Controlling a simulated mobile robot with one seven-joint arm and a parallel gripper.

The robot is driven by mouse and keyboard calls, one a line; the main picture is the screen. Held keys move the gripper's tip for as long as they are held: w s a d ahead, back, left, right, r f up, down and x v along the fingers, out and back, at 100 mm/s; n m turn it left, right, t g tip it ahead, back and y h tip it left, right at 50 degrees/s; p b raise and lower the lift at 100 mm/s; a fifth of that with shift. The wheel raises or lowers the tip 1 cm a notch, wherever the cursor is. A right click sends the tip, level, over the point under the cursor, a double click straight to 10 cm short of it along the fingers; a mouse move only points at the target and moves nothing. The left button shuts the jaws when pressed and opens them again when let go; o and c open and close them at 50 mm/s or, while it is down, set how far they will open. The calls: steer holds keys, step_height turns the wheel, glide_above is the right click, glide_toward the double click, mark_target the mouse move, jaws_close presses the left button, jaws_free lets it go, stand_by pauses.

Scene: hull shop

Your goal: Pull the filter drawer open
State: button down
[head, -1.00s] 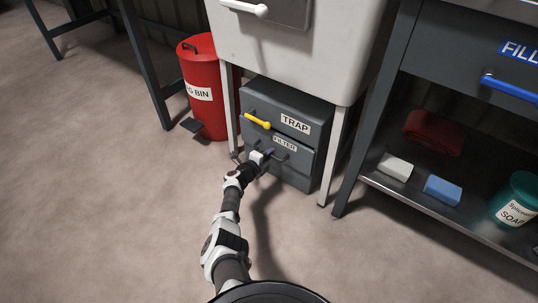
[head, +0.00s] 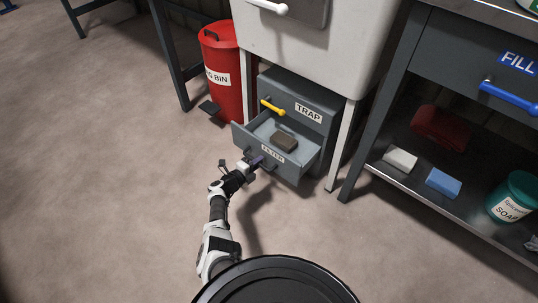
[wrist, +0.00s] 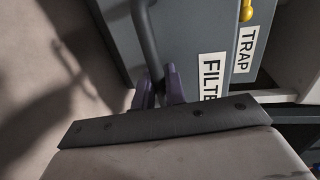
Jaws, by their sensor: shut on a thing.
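The filter drawer (head: 299,167) is the lower drawer of a small grey cabinet and stands well out from it. Its front carries a "FILTER" label, which also shows in the wrist view (wrist: 211,76). A dark brown block (head: 284,141) lies inside the drawer. My gripper (head: 257,161) is at the drawer front, and its purple fingers (wrist: 158,90) are shut on the dark grey drawer handle (wrist: 147,42). The handle is mostly hidden by my gripper in the head view.
The "TRAP" drawer above, with its yellow handle (head: 272,107), is shut. A red bin (head: 228,80) stands to the left. A white table leg (head: 340,145) and a low shelf (head: 400,180) with cloth, blocks and a soap tub are to the right. The floor in front is clear.

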steer(key=shift+f+p+v, duration=0.2)
steer(key=shift+v, duration=0.75)
steer(key=shift+f+p+v, duration=0.15)
steer(key=shift+f+v, duration=0.05)
steer(key=shift+v, duration=0.8)
steer(key=shift+f+p+v, duration=0.2)
steer(key=shift+v, duration=0.75)
steer(key=shift+s, duration=0.15)
steer(key=c, duration=1.5)
jaws_free()
steer(key=shift+a, duration=0.1)
steer(key=shift+c, duration=0.2)
